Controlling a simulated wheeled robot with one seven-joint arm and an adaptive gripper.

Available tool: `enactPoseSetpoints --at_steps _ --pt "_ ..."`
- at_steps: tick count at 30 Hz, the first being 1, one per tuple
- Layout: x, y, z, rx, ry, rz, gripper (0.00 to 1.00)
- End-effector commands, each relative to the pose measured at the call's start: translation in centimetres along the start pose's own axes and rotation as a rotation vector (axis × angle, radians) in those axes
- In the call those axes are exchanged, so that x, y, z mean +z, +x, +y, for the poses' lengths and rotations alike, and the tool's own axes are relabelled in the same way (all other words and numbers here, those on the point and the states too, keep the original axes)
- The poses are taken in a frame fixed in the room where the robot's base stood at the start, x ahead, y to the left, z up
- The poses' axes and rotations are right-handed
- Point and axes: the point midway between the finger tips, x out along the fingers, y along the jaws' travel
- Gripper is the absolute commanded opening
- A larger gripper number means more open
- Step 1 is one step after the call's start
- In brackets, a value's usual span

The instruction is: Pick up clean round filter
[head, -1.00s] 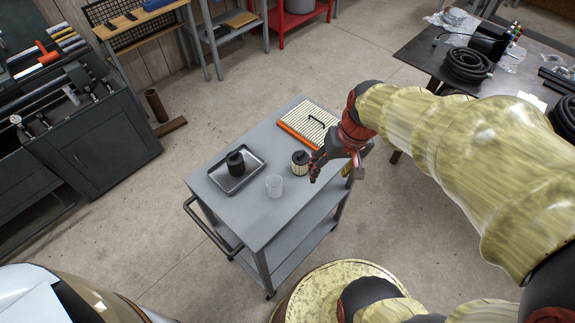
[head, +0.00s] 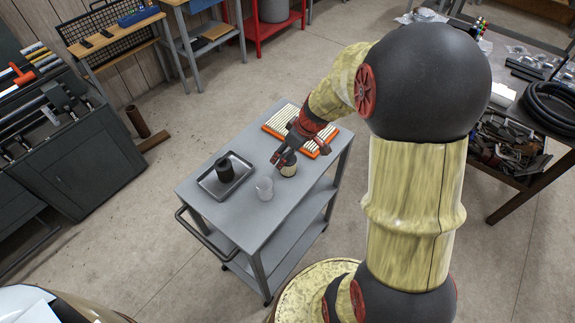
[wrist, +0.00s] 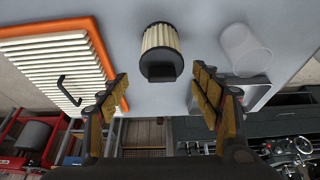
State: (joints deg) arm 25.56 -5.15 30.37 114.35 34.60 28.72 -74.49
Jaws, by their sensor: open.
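The clean round filter (wrist: 161,48), cream and pleated with black ends, stands on the grey cart top (head: 262,214). In the head view the filter (head: 289,170) is partly hidden by my gripper (head: 280,160). In the wrist view my gripper (wrist: 160,100) is open and empty, its two padded fingers spread wide. The filter lies beyond the fingertips, roughly centred between them and apart from both. A dark round filter (head: 224,169) stands in a metal tray (head: 241,165) on the left of the cart.
A clear cup (head: 264,188) stands close to the round filter and also shows in the wrist view (wrist: 245,48). A flat orange-framed filter (head: 318,151) with a black hook-shaped item (wrist: 68,90) lies on the other side. The cart's near end is clear.

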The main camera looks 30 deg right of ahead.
Motion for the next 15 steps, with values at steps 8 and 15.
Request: enactPoseSetpoints --at_steps 8,15 --pt "0.9 3.7 -0.3 -0.002 0.001 -0.001 0.65" --pt "0.8 5.1 -0.2 0.0 0.001 0.001 0.65"
